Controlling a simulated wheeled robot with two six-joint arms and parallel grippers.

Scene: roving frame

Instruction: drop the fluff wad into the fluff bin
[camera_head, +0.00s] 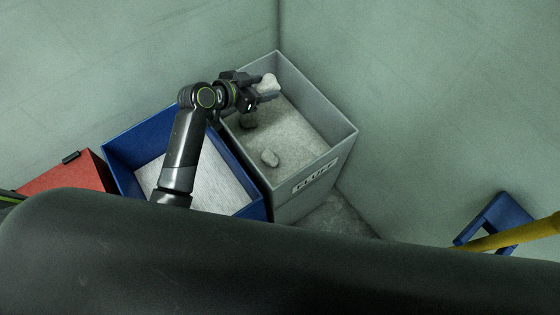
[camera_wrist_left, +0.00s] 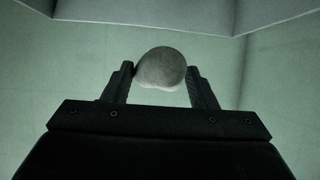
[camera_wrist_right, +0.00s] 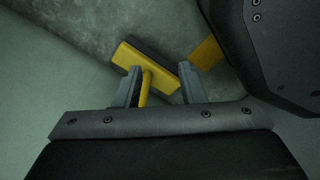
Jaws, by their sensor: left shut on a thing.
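The fluff wad (camera_head: 268,83) is a pale, rounded lump at the tips of my left gripper (camera_head: 263,89). In the left wrist view the wad (camera_wrist_left: 160,68) sits between the two fingers of the left gripper (camera_wrist_left: 162,82), which are shut on it. The fluff bin (camera_head: 310,187) is a grey, open-topped box with a "FLUFF" label on its front. The wad shows over the back-left part of the bin's opening, apart from its floor. My right gripper (camera_wrist_right: 158,88) shows only in its wrist view, fingers apart and apparently empty.
A yellow pole (camera_head: 510,236) and blue frame (camera_head: 500,212) are at right. Walls close in behind.

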